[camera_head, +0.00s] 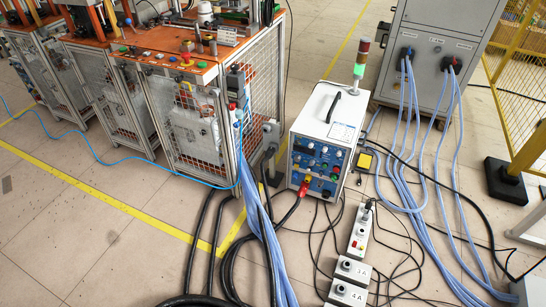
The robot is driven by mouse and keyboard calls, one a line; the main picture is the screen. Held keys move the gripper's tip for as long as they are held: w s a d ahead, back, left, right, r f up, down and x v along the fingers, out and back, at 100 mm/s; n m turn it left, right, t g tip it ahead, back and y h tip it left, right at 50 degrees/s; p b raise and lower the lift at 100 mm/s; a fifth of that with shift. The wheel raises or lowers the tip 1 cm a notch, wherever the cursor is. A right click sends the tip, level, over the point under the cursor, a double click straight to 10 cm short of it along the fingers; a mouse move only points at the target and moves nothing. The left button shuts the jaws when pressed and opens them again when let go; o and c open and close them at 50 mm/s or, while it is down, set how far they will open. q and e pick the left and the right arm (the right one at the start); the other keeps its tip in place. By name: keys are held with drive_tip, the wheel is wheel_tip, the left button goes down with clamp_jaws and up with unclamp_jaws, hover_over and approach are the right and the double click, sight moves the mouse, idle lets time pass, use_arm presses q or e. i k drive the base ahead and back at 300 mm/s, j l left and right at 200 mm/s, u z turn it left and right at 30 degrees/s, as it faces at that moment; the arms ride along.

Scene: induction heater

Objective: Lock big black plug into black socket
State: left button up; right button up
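Neither of my grippers shows in the head view. I cannot tell for certain which part is the big black plug or the black socket. A thick black cable (262,236) runs over the floor to a red plug (303,190) at the lower front of the white induction heater unit (331,110). Grey-black connectors (271,135) sit on the side of the orange-topped machine frame, left of the heater. A dark plug (451,64) and a blue plug (407,52) with pale blue hoses or cables sit on the grey cabinet (438,42) behind.
A white power strip (358,238) and white boxes (349,280) marked "4A" lie in front of the heater among tangled thin black cables. Pale blue hoses (264,222) cross the floor. A yellow fence (516,82) stands at right. Floor at lower left is mostly clear.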

sight(270, 152)
drive_tip(key=i+j, duration=0.2)
drive_tip(key=j, duration=0.15)
drive_tip(key=i+j+z, duration=0.1)
drive_tip(key=j, duration=0.3)
drive_tip(key=i+j, duration=0.2)
drive_tip(key=j, duration=0.2)
drive_tip(key=i+j, duration=0.2)
drive_tip(key=j, duration=0.15)
drive_tip(key=i+j+z, duration=0.1)
drive_tip(key=j, duration=0.3)
drive_tip(key=i+j, duration=0.2)
drive_tip(key=j, duration=0.2)
drive_tip(key=i+j+z, duration=0.1)
drive_tip(key=j, duration=0.3)
drive_tip(key=i+j, duration=0.2)
drive_tip(key=j, duration=0.2)
